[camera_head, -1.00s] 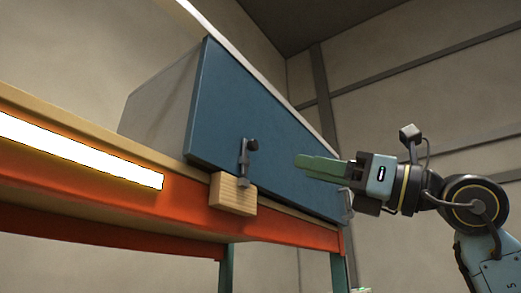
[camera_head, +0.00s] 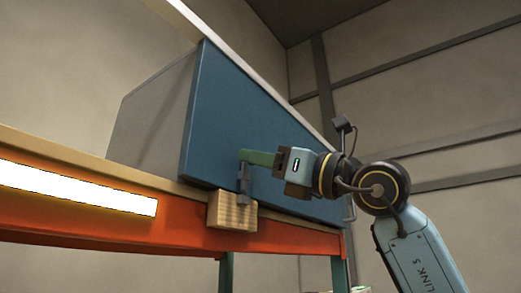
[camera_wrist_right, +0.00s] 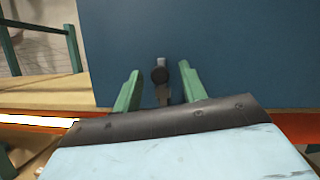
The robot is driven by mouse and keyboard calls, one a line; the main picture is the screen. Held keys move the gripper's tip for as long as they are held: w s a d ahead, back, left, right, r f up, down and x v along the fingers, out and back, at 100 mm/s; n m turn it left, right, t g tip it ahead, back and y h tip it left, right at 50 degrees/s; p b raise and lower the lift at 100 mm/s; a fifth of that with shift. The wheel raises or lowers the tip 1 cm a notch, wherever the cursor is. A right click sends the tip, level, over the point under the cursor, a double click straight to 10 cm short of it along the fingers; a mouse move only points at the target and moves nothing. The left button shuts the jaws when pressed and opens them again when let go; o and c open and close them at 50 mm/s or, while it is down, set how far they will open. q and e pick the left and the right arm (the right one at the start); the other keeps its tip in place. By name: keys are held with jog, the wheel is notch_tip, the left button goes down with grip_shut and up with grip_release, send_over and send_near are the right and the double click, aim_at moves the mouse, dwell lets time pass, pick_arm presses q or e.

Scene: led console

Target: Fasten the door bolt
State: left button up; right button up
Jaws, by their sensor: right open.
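The door bolt (camera_head: 244,179) is a dark metal piece on the lower part of the blue door (camera_head: 225,110), just above a wooden block (camera_head: 231,211) fixed at the bench edge. The bolt also shows in the right wrist view (camera_wrist_right: 161,80), with its round knob between the two green fingers. My right gripper (camera_head: 245,157) is at the bolt's top, its fingers covering the knob in the head view. In the right wrist view the right gripper (camera_wrist_right: 160,82) is open, with a finger on each side of the bolt. Whether a finger touches it, I cannot tell. My left gripper is not in view.
The blue door belongs to a grey cabinet (camera_head: 150,122) standing on a bench with an orange beam (camera_head: 285,232). A bright light strip (camera_head: 75,190) runs along the beam at left. A metal handle (camera_head: 349,207) is at the door's right end.

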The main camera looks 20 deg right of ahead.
jog(key=shift+w+a, duration=0.15)
jog(key=shift+w, duration=0.05)
jog(key=shift+r, duration=0.1)
grip_shut()
